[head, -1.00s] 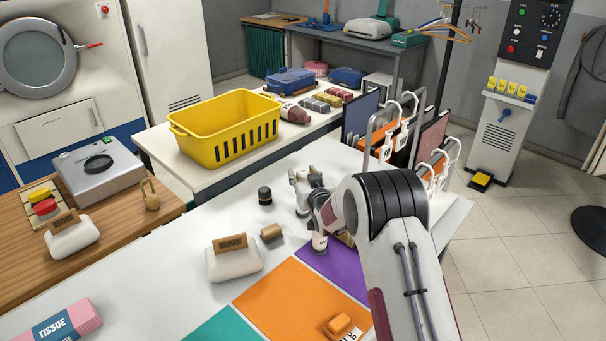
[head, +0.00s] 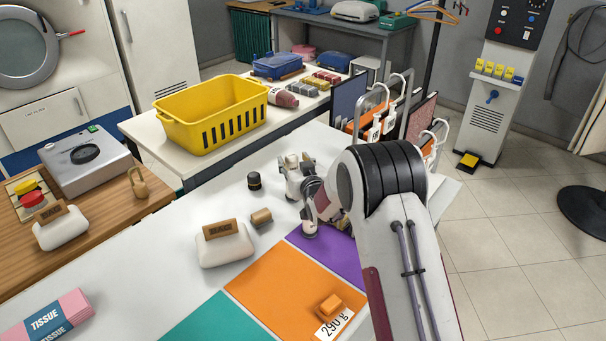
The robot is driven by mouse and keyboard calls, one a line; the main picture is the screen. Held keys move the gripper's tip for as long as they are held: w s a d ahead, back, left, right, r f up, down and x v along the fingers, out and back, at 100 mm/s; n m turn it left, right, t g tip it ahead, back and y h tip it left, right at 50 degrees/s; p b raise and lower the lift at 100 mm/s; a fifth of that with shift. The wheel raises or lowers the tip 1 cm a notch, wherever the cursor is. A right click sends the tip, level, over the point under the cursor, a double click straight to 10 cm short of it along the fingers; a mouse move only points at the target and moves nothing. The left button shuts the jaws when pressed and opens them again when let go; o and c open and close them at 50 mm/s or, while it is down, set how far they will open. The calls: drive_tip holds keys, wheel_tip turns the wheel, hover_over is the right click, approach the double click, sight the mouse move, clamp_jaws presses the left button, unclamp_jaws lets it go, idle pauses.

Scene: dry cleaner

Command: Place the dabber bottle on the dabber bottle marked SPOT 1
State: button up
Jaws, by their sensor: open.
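My gripper (head: 302,192) is open over the white table (head: 150,262), near the back corner of the purple mat. A small white part (head: 310,229) shows just below my wrist; I cannot tell if it is a bottle or a gripper part. A small dark bottle-like cylinder (head: 254,181) with a pale band stands upright to the left of my gripper, apart from it. A short tan cylinder (head: 261,217) lies nearby, in front of it. I cannot make out a SPOT 1 marking. My wrist and arm hide part of the table.
A white rounded block with a brown sign (head: 224,250) stands left of the purple (head: 330,258), orange (head: 275,285) and teal (head: 215,320) mats. An orange block (head: 328,306) lies on the orange mat. Framed racks (head: 418,118) stand behind my arm. A yellow basket (head: 212,115) stands on the further table.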

drive_tip(key=v, duration=0.9)
idle(0.7)
drive_tip(key=shift+r, duration=0.1)
drive_tip(key=s+d+r+m+g+h, duration=0.1)
drive_tip(key=s+d+r+g+h, duration=0.1)
drive_tip(key=s+d+r, duration=0.5)
drive_tip(key=s+d+r+m+g+h, duration=0.1)
drive_tip(key=s+r+g, duration=0.2)
drive_tip(key=s+r, duration=0.55)
drive_tip(key=s+d+f+g, duration=0.1)
drive_tip(key=s+g, duration=0.1)
drive_tip(key=s, duration=1.4)
drive_tip(key=s+d+f+g, duration=0.2)
drive_tip(key=s, duration=1.5)
drive_tip(key=shift+s+d+f+m+g+h, duration=0.2)
drive_tip(key=shift+s+d+m+g+h, duration=0.1)
drive_tip(key=shift+g, duration=0.1)
